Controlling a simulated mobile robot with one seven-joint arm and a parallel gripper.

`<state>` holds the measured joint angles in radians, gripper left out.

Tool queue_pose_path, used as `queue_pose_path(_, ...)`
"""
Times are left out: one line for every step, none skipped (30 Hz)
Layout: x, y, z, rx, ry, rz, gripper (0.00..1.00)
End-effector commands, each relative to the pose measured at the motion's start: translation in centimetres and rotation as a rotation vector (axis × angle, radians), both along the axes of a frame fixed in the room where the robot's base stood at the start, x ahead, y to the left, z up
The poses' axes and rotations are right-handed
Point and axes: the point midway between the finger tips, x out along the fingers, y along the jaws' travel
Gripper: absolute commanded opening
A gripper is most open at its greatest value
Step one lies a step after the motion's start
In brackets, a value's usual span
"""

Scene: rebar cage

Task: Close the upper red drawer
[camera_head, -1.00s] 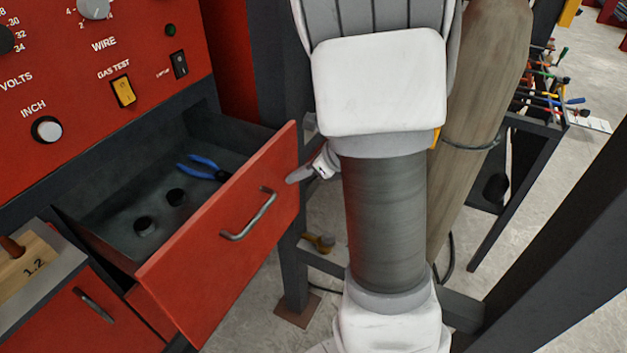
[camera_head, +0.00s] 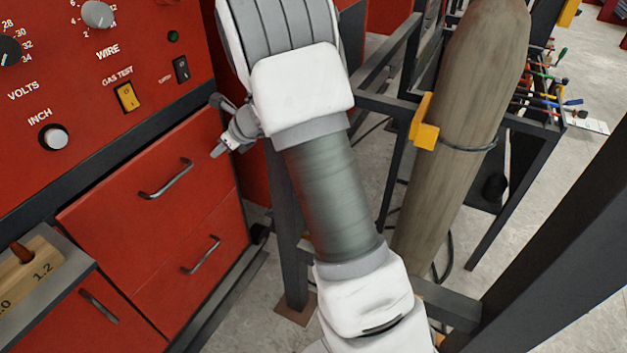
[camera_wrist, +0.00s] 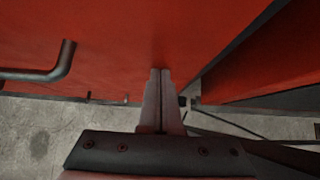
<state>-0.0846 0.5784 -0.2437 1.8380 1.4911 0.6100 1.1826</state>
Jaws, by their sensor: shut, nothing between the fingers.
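The upper red drawer (camera_head: 165,175) is in its cabinet in the head view, its front about in line with the lower drawer front (camera_head: 205,260). No interior shows. Its grey bar handle (camera_head: 166,180) also shows at the left of the wrist view (camera_wrist: 40,68). My gripper (camera_head: 216,153) is at the right end of the upper drawer front. In the wrist view its two fingers (camera_wrist: 160,72) are shut together, with the tips at the red face (camera_wrist: 120,35). I cannot tell whether they touch it. Nothing is between them.
The red control panel (camera_head: 75,75) with knobs and switches rises above the drawers. A wooden block (camera_head: 28,270) lies on a grey ledge at left. A brown cylinder (camera_head: 465,110) and dark frame bars stand at right.

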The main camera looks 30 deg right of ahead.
Motion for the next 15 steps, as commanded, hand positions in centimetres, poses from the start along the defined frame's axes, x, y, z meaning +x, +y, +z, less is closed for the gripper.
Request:
queue_pose_path(0.30, 0.21, 0.07, -0.001, 0.000, 0.001, 0.00)
queue_pose_path(0.43, 0.30, 0.06, -0.001, 0.000, 0.001, 0.00)
queue_pose_path(0.56, 0.39, 0.03, -0.001, 0.000, 0.001, 0.00)
queue_pose_path(0.64, 0.46, 0.01, 0.000, 0.000, 0.000, 0.00)
queue_pose_path(0.69, 0.51, 0.00, 0.000, 0.000, 0.000, 0.00)
queue_pose_path(0.76, 0.58, -0.01, 0.000, 0.000, 0.000, 0.00)
queue_pose_path(0.80, 0.60, -0.01, -0.001, 0.000, 0.001, 0.00)
queue_pose_path(0.82, 0.63, 0.00, 0.000, -0.001, 0.001, 0.00)
queue_pose_path(0.85, 0.66, 0.02, 0.000, -0.001, 0.001, 0.00)
queue_pose_path(0.86, 0.67, 0.03, 0.001, -0.002, 0.001, 0.00)
queue_pose_path(0.87, 0.69, 0.04, 0.001, -0.002, 0.001, 0.00)
queue_pose_path(0.88, 0.71, 0.06, 0.001, -0.003, 0.001, 0.00)
queue_pose_path(0.89, 0.72, 0.07, 0.001, -0.003, 0.001, 0.00)
queue_pose_path(0.90, 0.74, 0.09, 0.001, -0.003, 0.001, 0.00)
queue_pose_path(0.91, 0.76, 0.10, 0.001, -0.004, 0.001, 0.00)
